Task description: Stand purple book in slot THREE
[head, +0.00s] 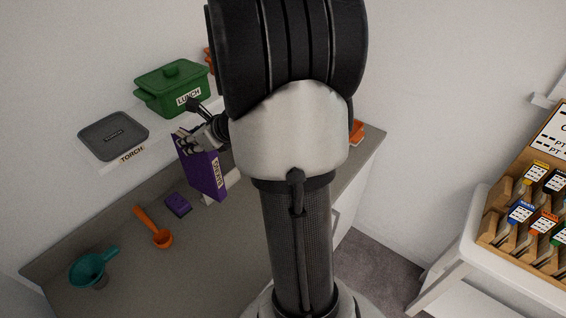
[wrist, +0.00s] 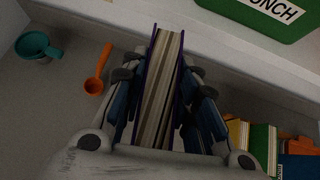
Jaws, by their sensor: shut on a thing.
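The purple book (head: 204,172) is held upright above the counter in the head view, with a white label on its spine. My gripper (head: 196,135) is shut on its upper part. In the wrist view the purple book (wrist: 164,85) shows its page edges between my gripper's two fingers (wrist: 165,78). Several other books, one yellow (wrist: 237,137) and one green (wrist: 263,145), stand at the lower right of the wrist view. In the head view my arm hides most of that area. No slot numbers are readable.
A green lunch box (head: 173,92) and a grey container (head: 113,136) sit on the shelf behind. An orange scoop (head: 155,230), a purple sponge-like block (head: 178,204) and a teal funnel (head: 92,268) lie on the counter (head: 120,292). A white table with a wooden rack (head: 510,190) stands right.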

